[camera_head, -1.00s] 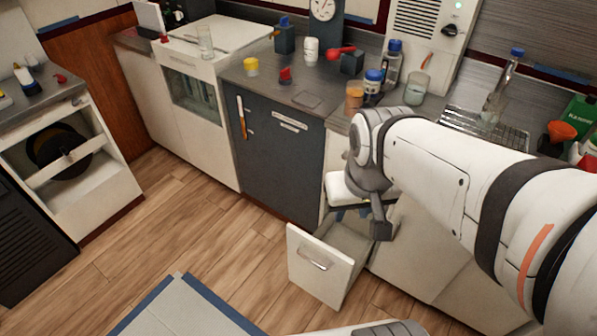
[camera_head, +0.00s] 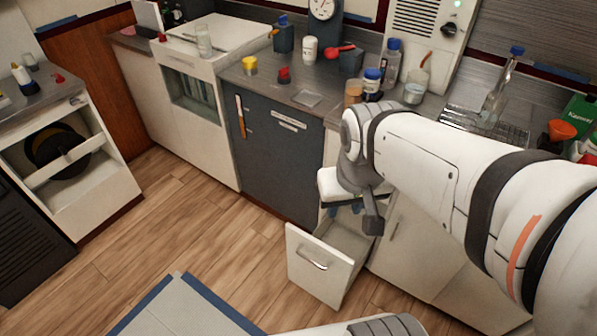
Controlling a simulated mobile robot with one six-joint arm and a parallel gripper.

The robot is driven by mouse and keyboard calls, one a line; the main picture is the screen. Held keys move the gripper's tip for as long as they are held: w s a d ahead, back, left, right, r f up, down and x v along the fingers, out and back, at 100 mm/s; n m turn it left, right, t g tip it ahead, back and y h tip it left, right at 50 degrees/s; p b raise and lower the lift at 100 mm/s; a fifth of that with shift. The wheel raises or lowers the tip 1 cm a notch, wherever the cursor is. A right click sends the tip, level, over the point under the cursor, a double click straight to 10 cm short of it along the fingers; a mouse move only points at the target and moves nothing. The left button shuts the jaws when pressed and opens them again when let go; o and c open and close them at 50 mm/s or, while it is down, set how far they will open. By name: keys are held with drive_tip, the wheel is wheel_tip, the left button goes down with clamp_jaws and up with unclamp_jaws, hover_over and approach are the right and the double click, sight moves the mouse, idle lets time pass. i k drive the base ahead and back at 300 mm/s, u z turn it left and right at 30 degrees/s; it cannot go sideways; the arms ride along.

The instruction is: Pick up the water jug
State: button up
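No thing in view is clearly a water jug. Candidates are a clear bottle with a blue cap (camera_head: 390,62) at the back of the counter, a tall clear bottle with a blue cap (camera_head: 495,90) by the rack, and a clear glass vessel (camera_head: 415,86) with a brown stick in it. My gripper (camera_head: 373,218) hangs below the counter edge, above the open drawer, well away from all three. Only one dark finger shows clearly, so its opening is hidden. I see nothing held in it. My arm hides part of the counter front.
The open drawer (camera_head: 318,264) juts from the cabinets near my gripper. A wire rack (camera_head: 470,122), an orange jar (camera_head: 353,92) and a blue-lidded jar (camera_head: 372,80) crowd the counter. The wooden floor (camera_head: 190,225) is clear at left.

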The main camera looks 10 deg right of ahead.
sight(495, 103)
drive_tip(key=z, duration=2.3)
drive_tip(key=k, duration=0.9)
drive_tip(key=u, duration=1.3)
drive_tip(key=i, duration=1)
drive_tip(key=z, duration=0.05)
